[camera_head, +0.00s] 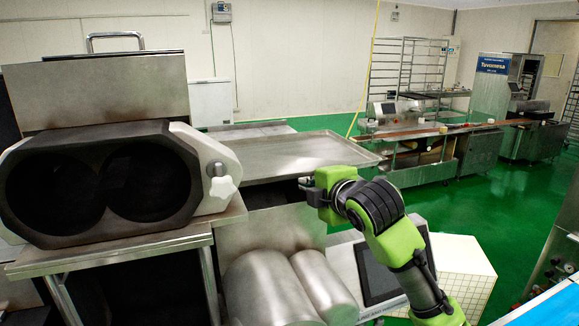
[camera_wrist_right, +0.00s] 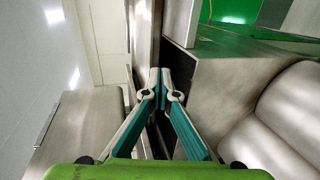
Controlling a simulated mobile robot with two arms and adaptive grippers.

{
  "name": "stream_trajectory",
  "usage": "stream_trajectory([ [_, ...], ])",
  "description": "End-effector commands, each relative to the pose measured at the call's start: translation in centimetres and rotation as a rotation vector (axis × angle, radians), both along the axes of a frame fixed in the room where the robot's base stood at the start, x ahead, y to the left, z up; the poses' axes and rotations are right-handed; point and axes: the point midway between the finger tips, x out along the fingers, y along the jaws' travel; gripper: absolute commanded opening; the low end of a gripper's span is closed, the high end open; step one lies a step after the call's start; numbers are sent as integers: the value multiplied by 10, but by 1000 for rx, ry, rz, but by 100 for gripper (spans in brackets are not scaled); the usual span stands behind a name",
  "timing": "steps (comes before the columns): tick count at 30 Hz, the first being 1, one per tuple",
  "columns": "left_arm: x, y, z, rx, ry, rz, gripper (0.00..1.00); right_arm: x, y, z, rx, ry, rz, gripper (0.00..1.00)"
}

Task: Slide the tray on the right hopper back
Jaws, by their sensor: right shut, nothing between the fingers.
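The tray (camera_head: 290,152) is a flat, shallow metal sheet with a raised rim. It lies across the top of the right hopper (camera_head: 262,232), right of the large twin-barrel housing. A dark gap shows between the tray's near edge and the hopper's front. My right gripper (camera_head: 305,186) is at this near edge, by the tray's front. In the right wrist view its two teal-padded fingers (camera_wrist_right: 160,78) meet at the tips with nothing between them. I cannot tell whether they touch the tray. My left gripper is out of view.
The twin-barrel housing (camera_head: 105,185) stands at left on a metal table. Two metal cylinders (camera_head: 290,285) and a tilted screen panel (camera_head: 380,278) are below my right arm. Green floor is open at the right, with a conveyor machine (camera_head: 405,140) further back.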

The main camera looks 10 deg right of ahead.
Motion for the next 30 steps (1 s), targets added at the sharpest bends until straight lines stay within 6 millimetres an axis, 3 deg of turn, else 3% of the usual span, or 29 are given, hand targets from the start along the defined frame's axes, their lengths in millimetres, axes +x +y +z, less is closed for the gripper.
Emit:
stream_trajectory([
  [14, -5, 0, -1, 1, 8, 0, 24, 1, 0, 0, 0, 0, 0, 0],
  [30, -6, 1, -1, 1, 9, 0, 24, 37, 7, 0, 0, 0, 0, 0],
])
